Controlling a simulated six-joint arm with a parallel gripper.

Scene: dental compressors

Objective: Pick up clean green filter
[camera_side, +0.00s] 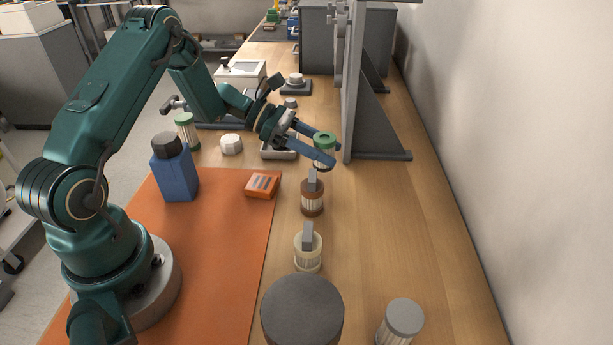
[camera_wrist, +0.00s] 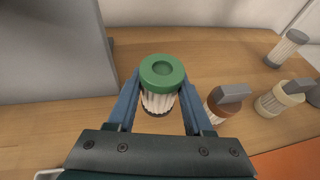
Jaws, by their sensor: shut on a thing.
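A filter with a green ring cap and a pale pleated body (camera_wrist: 161,101) stands between the two blue fingers of my gripper (camera_wrist: 161,84) in the wrist view. The fingers touch it on both sides, just below the cap. In the side view the green filter (camera_side: 324,141) is upright beside the grey upright panel, with my gripper (camera_side: 327,152) shut on it from the left. One finger hides part of its body there, and I cannot tell whether its base touches the table. Another green-capped filter (camera_side: 185,131) stands further left, behind the blue bottle.
A brown-capped filter (camera_side: 312,198) and a cream filter (camera_side: 308,251) stand nearer the camera. A grey-capped filter (camera_side: 403,321) is at front right. The grey panel (camera_side: 352,90) rises close to my gripper. A blue bottle (camera_side: 176,176) and orange box (camera_side: 262,184) sit on the orange mat (camera_side: 215,265).

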